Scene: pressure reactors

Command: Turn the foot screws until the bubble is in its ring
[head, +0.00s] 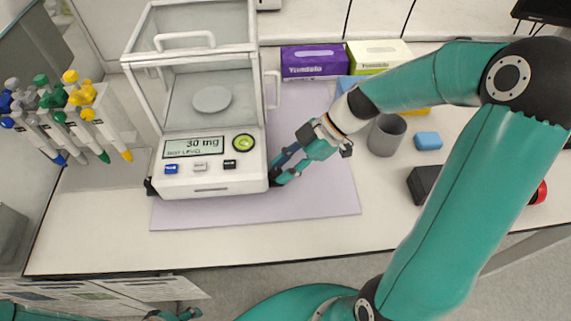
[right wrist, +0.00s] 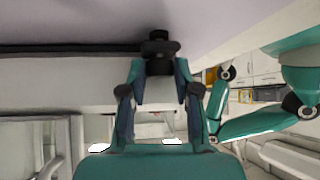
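The balance (head: 215,180) stands on a lilac mat, its display (head: 193,146) reading 30 mg with a smaller line that looks like "NOT LEVEL". The round green bubble level (head: 244,143) is right of the display; the bubble's exact place in its ring is too small to tell. The black left foot screw (head: 149,187) shows at the front left corner. My right gripper (head: 277,174) is at the front right corner. In the right wrist view its fingers (right wrist: 159,68) close on both sides of the black right foot screw (right wrist: 158,48). My left gripper (head: 176,314) is at the bottom edge, partly cut off.
A pipette rack (head: 65,110) stands to the left. Purple (head: 314,58) and yellow-green (head: 378,54) boxes stand behind. A grey cup (head: 386,135), a blue block (head: 428,141) and a dark block (head: 422,184) lie to the right. The mat's front (head: 250,212) is clear.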

